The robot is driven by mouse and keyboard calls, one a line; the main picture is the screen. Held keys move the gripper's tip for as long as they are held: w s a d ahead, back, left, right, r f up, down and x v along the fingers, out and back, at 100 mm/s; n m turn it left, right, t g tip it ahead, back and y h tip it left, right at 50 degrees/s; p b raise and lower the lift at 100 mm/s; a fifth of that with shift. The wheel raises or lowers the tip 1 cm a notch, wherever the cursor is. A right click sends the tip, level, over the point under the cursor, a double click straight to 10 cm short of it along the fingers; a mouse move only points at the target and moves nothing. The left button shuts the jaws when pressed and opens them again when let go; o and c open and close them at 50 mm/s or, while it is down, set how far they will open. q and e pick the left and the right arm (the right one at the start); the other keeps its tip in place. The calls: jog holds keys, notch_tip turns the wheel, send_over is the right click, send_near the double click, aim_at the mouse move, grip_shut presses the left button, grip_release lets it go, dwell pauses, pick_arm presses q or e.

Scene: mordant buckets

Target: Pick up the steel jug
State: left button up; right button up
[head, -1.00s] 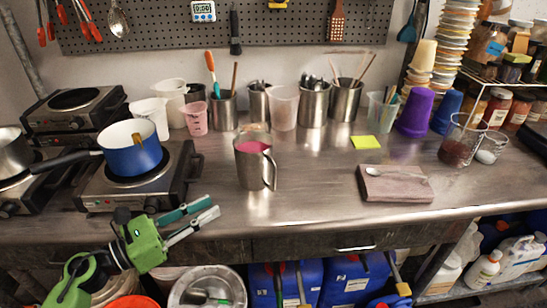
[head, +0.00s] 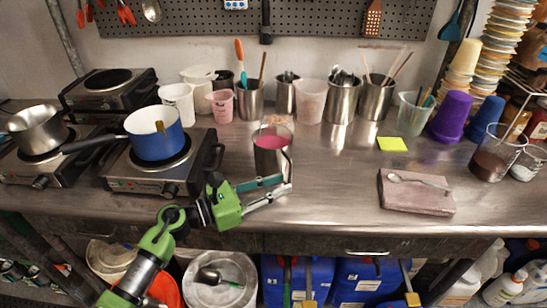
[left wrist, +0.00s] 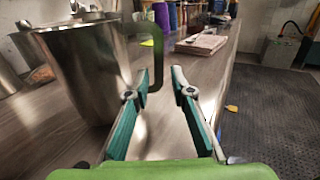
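The steel jug (head: 268,160), with pink liquid in it, stands upright on the steel worktop, its handle to the right. My left gripper (head: 285,184) is open and empty at the jug's front right, low by the handle. In the left wrist view the jug (left wrist: 82,75) fills the left side. Its handle (left wrist: 157,60) is ahead of the open fingers (left wrist: 161,74), more in line with the left finger than with the gap. The left finger overlaps the handle's lower part in the picture; I cannot tell if they touch. My right gripper is not in view.
A blue pot (head: 152,142) sits on a hotplate (head: 120,180) to the left. A pinkish slab (head: 415,198) with a spoon lies right. The worktop between jug and slab is clear.

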aim_at(290, 179)
pick_arm(q)
jog(key=x, duration=0.4)
jog(key=shift+p, duration=0.4)
jog(key=shift+f, duration=0.1)
jog(key=shift+a, duration=0.1)
grip_shut()
jog(key=shift+r, duration=0.25)
jog(key=shift+r, duration=0.1)
